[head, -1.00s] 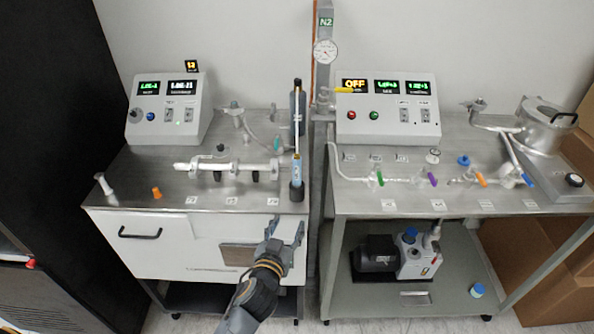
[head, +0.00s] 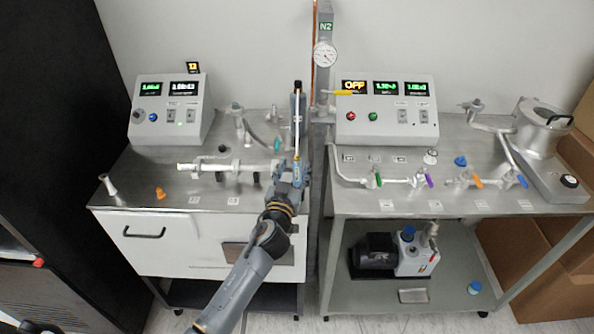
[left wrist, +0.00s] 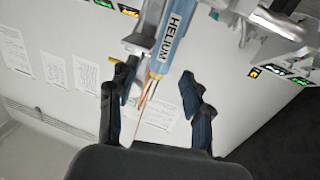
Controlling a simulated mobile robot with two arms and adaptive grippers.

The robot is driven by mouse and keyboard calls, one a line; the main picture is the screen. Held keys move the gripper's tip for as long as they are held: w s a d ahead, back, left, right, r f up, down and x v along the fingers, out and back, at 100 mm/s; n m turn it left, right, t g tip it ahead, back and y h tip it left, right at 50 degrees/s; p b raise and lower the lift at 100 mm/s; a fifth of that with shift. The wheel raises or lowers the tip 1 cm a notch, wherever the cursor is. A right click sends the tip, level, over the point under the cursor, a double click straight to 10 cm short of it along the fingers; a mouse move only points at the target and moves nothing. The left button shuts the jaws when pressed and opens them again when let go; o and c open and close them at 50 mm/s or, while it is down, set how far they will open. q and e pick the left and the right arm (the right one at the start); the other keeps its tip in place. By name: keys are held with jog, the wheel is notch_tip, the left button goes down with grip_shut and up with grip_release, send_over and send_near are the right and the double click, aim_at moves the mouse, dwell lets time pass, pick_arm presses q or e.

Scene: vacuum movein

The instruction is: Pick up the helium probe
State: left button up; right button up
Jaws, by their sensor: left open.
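The helium probe (left wrist: 172,38) has a light blue body with the word HELIUM on it. In the head view the probe (head: 297,124) stands upright at the right edge of the left bench, with a thin pale stem and a dark top. My right gripper is not in view.
A glass tube assembly (head: 230,167) lies on the left bench, left of my gripper. A grey control box (head: 168,112) stands behind it. An upright N2 pipe post (head: 322,85) rises close to the probe's right. The right bench holds several valves (head: 428,181).

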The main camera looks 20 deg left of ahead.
aim_at(296, 163)
pick_arm(q)
jog(key=shift+w+a, duration=0.1)
jog(key=shift+w, duration=1.9)
grip_shut()
jog(key=shift+r, duration=0.1)
